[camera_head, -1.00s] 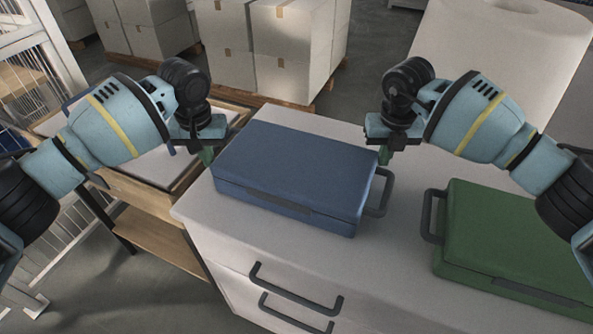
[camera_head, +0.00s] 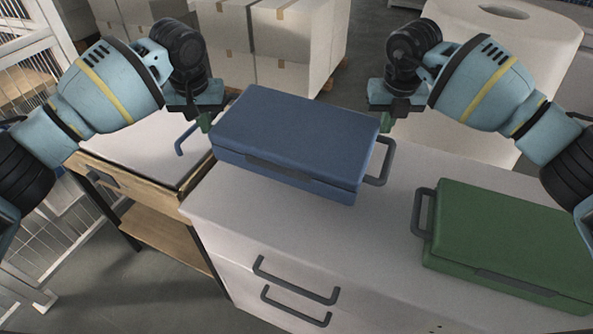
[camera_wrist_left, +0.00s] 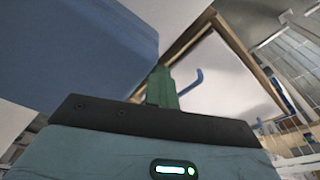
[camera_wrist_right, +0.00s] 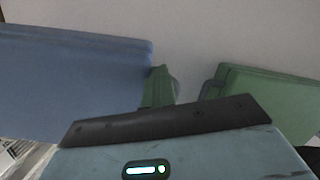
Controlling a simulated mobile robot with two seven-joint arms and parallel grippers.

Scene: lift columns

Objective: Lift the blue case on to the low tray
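The blue case (camera_head: 295,138) hangs level, a little above the white cabinet top, squeezed between my two grippers. My left gripper (camera_head: 205,122) presses its green fingertips, which look closed together, against the case's left end. My right gripper (camera_head: 386,122) does likewise at the right end, above the grey handle (camera_head: 383,163). The case's side also shows in the left wrist view (camera_wrist_left: 70,45) and the right wrist view (camera_wrist_right: 70,85). The low tray (camera_head: 197,178), with a wooden rim, white floor and blue handle (camera_head: 182,140), lies left of the cabinet, partly hidden by my left arm.
A green case (camera_head: 515,240) lies on the right of the white cabinet top (camera_head: 330,225). Cabinet drawer handles (camera_head: 295,280) stick out in front. Stacked cartons (camera_head: 285,45) and a large white roll (camera_head: 500,70) stand behind. A mesh fence (camera_head: 25,240) is at the left.

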